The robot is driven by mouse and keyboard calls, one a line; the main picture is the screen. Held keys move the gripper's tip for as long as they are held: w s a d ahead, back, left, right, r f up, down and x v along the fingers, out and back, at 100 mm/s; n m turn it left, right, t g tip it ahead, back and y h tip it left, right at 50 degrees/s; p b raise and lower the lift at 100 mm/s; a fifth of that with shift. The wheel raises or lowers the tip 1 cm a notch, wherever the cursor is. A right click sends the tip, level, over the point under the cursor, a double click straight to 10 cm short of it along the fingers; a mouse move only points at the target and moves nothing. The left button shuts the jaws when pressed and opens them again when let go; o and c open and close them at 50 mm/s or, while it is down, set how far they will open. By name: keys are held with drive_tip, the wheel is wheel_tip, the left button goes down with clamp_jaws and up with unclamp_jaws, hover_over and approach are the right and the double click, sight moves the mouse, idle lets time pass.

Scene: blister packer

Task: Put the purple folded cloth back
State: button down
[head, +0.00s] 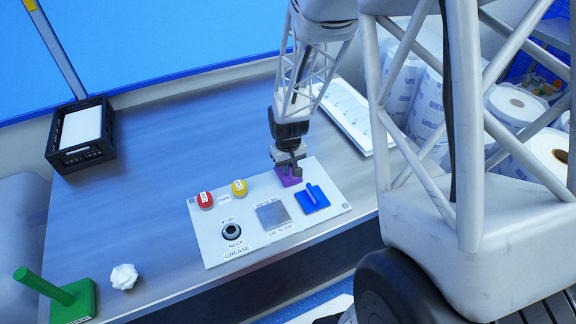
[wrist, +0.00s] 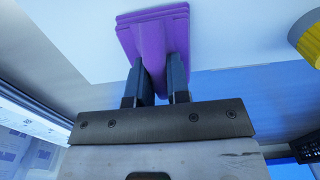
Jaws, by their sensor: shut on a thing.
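The purple folded cloth (head: 289,179) is at the back right part of the white panel (head: 215,252) in the head view. In the wrist view the purple cloth (wrist: 158,30) shows a flat layered part with a narrow raised part running between my fingers. My gripper (head: 287,158) points down onto it, and in the wrist view my gripper (wrist: 158,80) is shut on the raised part. The cloth appears to be on or just at the panel surface; I cannot tell whether it touches. My fingers hide part of it in the head view.
The panel also holds a red button (head: 205,200), a yellow button (head: 239,187), a grey plate (head: 272,215), a blue handled piece (head: 312,198) and a black ring (head: 232,231). A black crate (head: 82,153), green stand (head: 75,303) and crumpled white piece (head: 124,276) stand left. The table's left middle is clear.

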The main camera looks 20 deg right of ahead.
drive_tip(key=shift+f, duration=0.2)
idle(0.3)
drive_tip(key=c, duration=1)
unclamp_jaws()
drive_tip(key=shift+r, duration=0.15)
wheel_tip(320, 180, up, 7)
drive_tip(key=shift+f, duration=0.1)
drive_tip(key=shift+r, duration=0.35)
drive_tip(key=shift+r, duration=0.1)
